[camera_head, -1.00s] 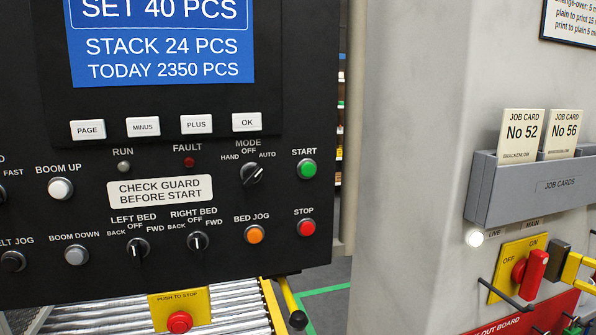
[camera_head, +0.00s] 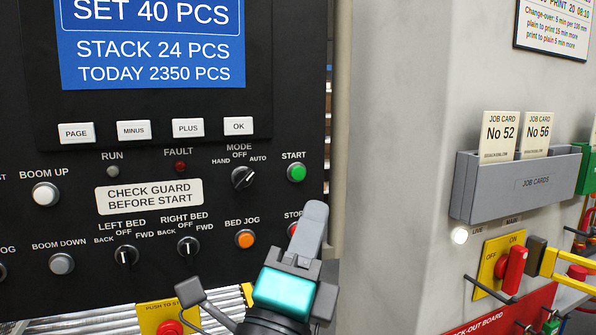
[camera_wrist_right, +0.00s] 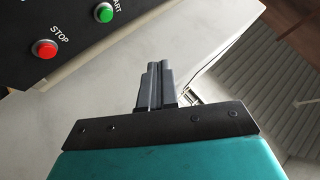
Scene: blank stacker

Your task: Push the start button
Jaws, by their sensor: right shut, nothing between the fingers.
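The green START button (camera_head: 296,173) sits at the right side of the black control panel (camera_head: 60,120), under its START label. It also shows in the right wrist view (camera_wrist_right: 104,13), above and right of the red STOP button (camera_wrist_right: 45,49). My right gripper (camera_head: 315,212) is shut and empty. Its fingertips point up and stand below the START button in the head view, partly covering the STOP button and its label. In the right wrist view the closed fingers (camera_wrist_right: 154,80) are apart from both buttons. My left gripper is not in view.
An orange BED JOG button (camera_head: 244,239) and the MODE knob (camera_head: 243,178) are near the START button. A red push-to-stop button (camera_head: 170,328) is below the panel. A grey job card holder (camera_head: 470,190) and a red switch handle (camera_head: 514,270) are on the right.

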